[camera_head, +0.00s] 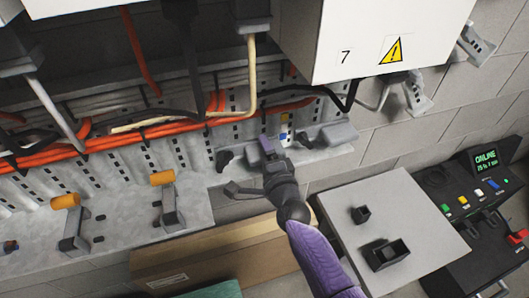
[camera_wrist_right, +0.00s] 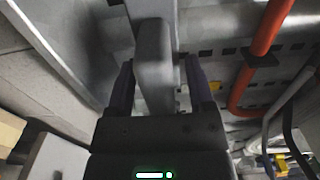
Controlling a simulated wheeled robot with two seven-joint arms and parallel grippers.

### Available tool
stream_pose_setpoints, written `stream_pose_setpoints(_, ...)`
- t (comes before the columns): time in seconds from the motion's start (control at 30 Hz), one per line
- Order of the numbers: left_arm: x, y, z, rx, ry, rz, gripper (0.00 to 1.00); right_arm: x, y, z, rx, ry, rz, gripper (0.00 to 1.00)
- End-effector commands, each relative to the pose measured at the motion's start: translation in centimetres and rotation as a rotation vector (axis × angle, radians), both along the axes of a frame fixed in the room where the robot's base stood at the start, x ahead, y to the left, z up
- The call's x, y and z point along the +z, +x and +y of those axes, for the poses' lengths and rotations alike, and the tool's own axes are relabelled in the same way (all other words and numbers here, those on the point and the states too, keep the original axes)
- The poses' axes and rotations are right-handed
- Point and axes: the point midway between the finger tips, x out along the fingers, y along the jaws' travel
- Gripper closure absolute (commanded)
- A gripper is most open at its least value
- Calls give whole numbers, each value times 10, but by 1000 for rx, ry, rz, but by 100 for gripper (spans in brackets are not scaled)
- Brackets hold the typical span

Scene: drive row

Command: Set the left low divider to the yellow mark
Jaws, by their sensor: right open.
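A small dark grey piece (camera_head: 224,159), which looks like the left low divider, stands at the lower edge of the slotted metal panel. A yellow mark (camera_head: 285,117) sits on the panel up and to its right, above a blue mark (camera_head: 283,135). A small yellow patch (camera_wrist_right: 215,86) also shows in the wrist view. My right gripper (camera_head: 252,166) is open close to the dark piece, on its right. In the wrist view a grey upright block (camera_wrist_right: 155,55) stands between the open fingers; contact cannot be told. My left gripper is not in view.
A second grey block (camera_head: 338,134) sits to the right on the panel. Orange-handled levers (camera_head: 163,178) stand at the left. Orange cables (camera_head: 110,142) run above. A grey table (camera_head: 420,222), a cardboard box (camera_head: 165,262) and a control console (camera_head: 480,195) lie below and right.

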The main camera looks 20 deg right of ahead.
Motion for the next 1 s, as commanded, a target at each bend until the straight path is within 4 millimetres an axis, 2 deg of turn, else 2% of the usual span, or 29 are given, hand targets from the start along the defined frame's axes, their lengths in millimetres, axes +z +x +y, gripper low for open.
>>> stream_pose_setpoints(0.27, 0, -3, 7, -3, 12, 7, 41, 0, 3, 0, 0, -1, 1, 32)
stream_pose_setpoints(0.37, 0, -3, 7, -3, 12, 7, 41, 0, 3, 0, 0, -2, 1, 49)
stream_pose_setpoints(0.6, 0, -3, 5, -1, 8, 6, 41, 0, 2, 0, 0, -2, 1, 100)
stream_pose_setpoints(0.9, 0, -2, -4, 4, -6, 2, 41, 0, 2, 0, 0, -3, 2, 100)
stream_pose_setpoints(1.0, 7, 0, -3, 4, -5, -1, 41, 8, 2, 0, 0, -3, 0, 100)
